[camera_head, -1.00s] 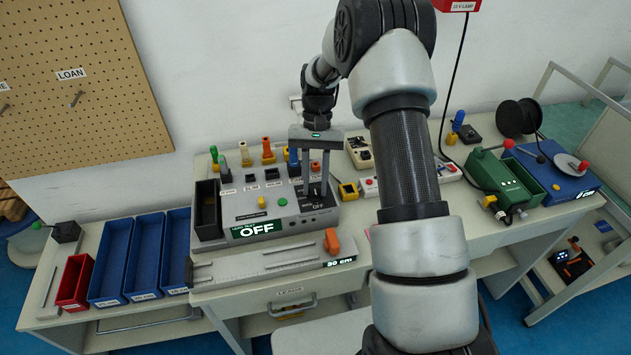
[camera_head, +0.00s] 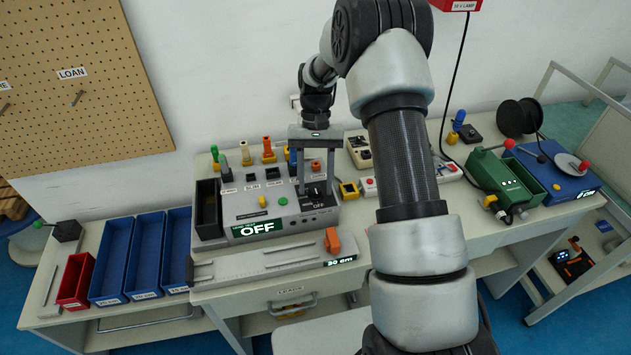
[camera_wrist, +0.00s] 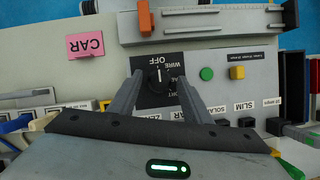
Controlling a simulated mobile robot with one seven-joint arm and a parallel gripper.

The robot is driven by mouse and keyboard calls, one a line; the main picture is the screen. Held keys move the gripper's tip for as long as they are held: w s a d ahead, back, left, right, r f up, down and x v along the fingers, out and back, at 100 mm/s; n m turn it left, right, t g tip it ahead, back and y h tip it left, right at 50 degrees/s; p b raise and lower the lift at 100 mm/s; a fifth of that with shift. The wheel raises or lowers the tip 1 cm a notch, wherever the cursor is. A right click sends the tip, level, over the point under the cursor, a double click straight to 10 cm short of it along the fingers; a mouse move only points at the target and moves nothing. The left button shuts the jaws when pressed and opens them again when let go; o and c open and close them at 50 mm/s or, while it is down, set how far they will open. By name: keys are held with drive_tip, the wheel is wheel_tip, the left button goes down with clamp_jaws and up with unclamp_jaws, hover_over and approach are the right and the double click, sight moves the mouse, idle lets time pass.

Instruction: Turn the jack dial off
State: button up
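The jack dial (camera_wrist: 159,75) is a dark round knob on a black plate with OFF and WIRE printed on it, seen in the wrist view. Its pale pointer mark lines up with OFF. The dial belongs to the grey tester box (camera_head: 207,243), whose green display (camera_head: 257,228) reads OFF. My gripper (camera_head: 315,192) is over the dial plate at the right of the box. In the wrist view my gripper (camera_wrist: 160,88) is open, with one finger on each side of the dial and a gap to it. The dial is partly hidden in the head view.
A grey slide gauge (camera_head: 250,264) with an orange block lies in front of the box. Coloured plugs (camera_head: 268,150) stand behind it. Blue bins (camera_head: 145,255) are at left, and a green case (camera_head: 497,178) at right. A pink CAR label (camera_wrist: 85,45) is beside the box.

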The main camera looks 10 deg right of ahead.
drive_tip(key=p+v, duration=0.1)
drive_tip(key=v, duration=1.6)
drive_tip(key=shift+w, duration=0.15)
drive_tip(key=shift+d+r, duration=0.1)
drive_tip(key=shift+r, duration=0.2)
drive_tip(key=s+a+r+n+t+p, duration=0.1)
drive_tip(key=s+r+t, duration=0.1)
drive_tip(key=s+r, duration=0.5)
drive_tip(key=s+a+r+t+p, duration=0.1)
drive_tip(key=s+r+t, duration=0.1)
drive_tip(key=s+r, duration=0.5)
drive_tip(key=s+r+n+t+h+p, duration=0.1)
drive_tip(key=s+t, duration=0.4)
drive_tip(key=s, duration=1.1)
drive_tip(key=shift+r+n+t+p, duration=0.4)
drive_tip(key=shift+r+p, duration=0.1)
drive_tip(key=shift+p, duration=0.2)
drive_tip(key=shift+s, duration=0.15)
